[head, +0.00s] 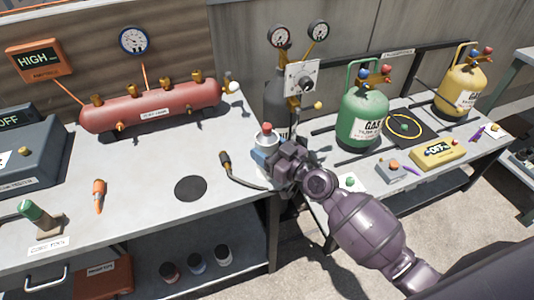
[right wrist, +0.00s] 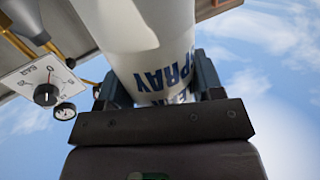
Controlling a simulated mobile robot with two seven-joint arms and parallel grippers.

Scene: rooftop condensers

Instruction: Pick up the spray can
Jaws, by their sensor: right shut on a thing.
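The spray can (head: 266,139) is white with a red top and a blue part low down. It stands out at the right end of the left bench in the head view. My right gripper (head: 276,160) is shut around its body, and the hand covers much of the lower can. In the right wrist view the can (right wrist: 155,50) lies between the two fingers (right wrist: 160,90), with blue lettering "LEAK SPRAY" on it. Whether its base touches the bench is hidden. My left gripper is not in view.
A dark gas cylinder (head: 278,100) with gauges is close behind the can. A red tank (head: 150,106) is further left. A green gas cylinder (head: 362,120) stands on the right bench.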

